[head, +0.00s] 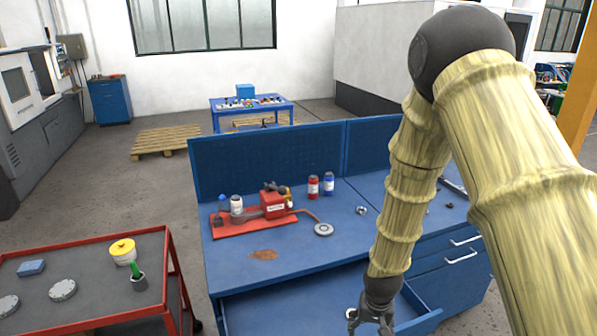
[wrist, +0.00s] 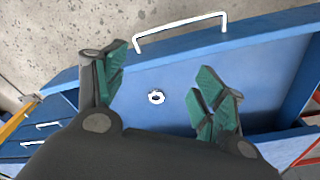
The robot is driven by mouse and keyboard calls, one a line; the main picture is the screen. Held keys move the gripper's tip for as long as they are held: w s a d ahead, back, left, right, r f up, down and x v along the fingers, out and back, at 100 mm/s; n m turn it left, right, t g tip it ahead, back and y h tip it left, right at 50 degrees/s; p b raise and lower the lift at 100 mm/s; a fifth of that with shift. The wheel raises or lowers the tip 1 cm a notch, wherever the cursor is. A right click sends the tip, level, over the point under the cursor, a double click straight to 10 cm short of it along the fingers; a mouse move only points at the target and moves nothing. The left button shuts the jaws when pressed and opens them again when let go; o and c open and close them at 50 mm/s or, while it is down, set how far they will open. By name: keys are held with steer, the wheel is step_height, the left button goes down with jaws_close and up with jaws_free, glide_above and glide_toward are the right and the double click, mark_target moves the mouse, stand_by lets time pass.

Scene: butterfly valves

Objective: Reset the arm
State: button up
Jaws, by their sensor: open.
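My gripper (head: 372,318) hangs at the lower end of my arm, over the pulled-out drawer (head: 285,312) of the blue workbench (head: 290,262). In the wrist view my gripper (wrist: 163,82) has its green-padded fingers spread apart with nothing between them. Below the fingers is the drawer's blue floor (wrist: 185,70), where a small pale ring (wrist: 156,97) with a dark centre lies. The ring is apart from both fingers. My arm hides part of the bench's right side in the head view.
A red-framed cart (head: 95,270) stands left. The drawer handle (wrist: 180,27) shows in the wrist view.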

steer(key=s+d+f+n+b, duration=0.1)
steer(key=s+f+b, duration=0.4)
steer(key=s+f, duration=0.9)
steer(key=s+d+f+n+g+b, duration=0.1)
steer(key=s+f+b, duration=0.4)
steer(key=s+f, duration=0.9)
steer(key=s+d, duration=0.1)
steer(key=s, duration=0.3)
steer(key=shift+d+b, duration=0.3)
